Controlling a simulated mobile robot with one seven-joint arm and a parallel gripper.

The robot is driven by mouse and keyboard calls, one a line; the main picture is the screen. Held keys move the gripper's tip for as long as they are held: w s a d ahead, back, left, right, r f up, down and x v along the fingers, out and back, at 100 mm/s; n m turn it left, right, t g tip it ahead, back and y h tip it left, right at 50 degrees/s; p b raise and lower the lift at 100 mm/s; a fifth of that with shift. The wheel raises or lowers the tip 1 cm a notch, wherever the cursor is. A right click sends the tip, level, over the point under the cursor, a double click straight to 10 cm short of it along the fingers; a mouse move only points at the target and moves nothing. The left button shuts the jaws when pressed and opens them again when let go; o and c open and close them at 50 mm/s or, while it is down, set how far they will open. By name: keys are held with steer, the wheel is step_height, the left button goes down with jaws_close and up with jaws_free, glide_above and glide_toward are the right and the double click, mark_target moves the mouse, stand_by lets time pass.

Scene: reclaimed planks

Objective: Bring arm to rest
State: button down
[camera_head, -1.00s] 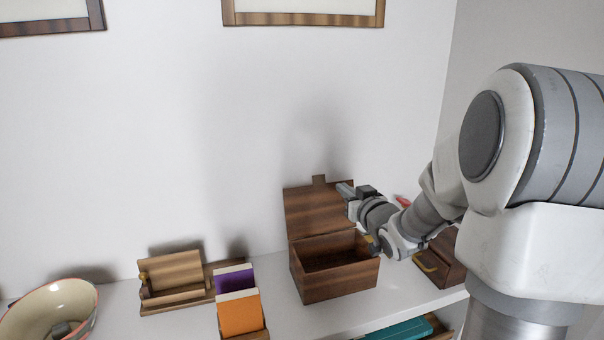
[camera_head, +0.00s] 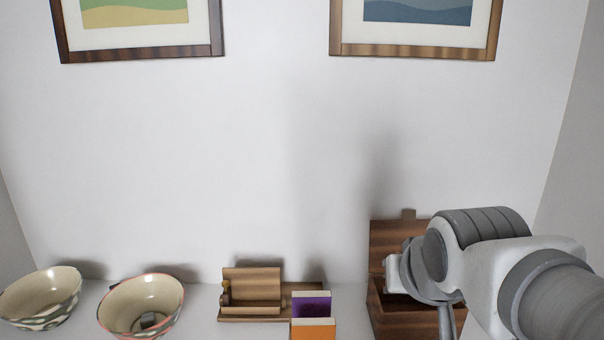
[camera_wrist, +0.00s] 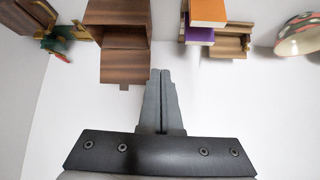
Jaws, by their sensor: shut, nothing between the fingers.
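My gripper (camera_wrist: 160,75) shows in the wrist view with its two dark fingers together and nothing between them. Bare white wall or surface lies around the fingers, and the open wooden box appears just above and left of the tips. In the head view my arm covers the right part of that box, and I cannot make out the fingers there.
The wooden box (camera_head: 388,240) stands with its lid up on the white shelf. Left of it are an orange book (camera_head: 313,332), a purple book (camera_head: 311,305), a wooden stand (camera_head: 251,280) and two bowls, one patterned (camera_head: 42,296) and one red-rimmed (camera_head: 140,303). Framed pictures hang above.

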steer(key=s+f+g+p, duration=0.2)
steer(key=s+f+g, duration=0.1)
steer(key=s, duration=0.8)
step_height(320, 180, up, 13)
steer(key=p, duration=1.2)
steer(key=shift+w+d+n+p, duration=0.2)
steer(key=shift+w+n+p, duration=0.1)
steer(key=shift+p, duration=0.1)
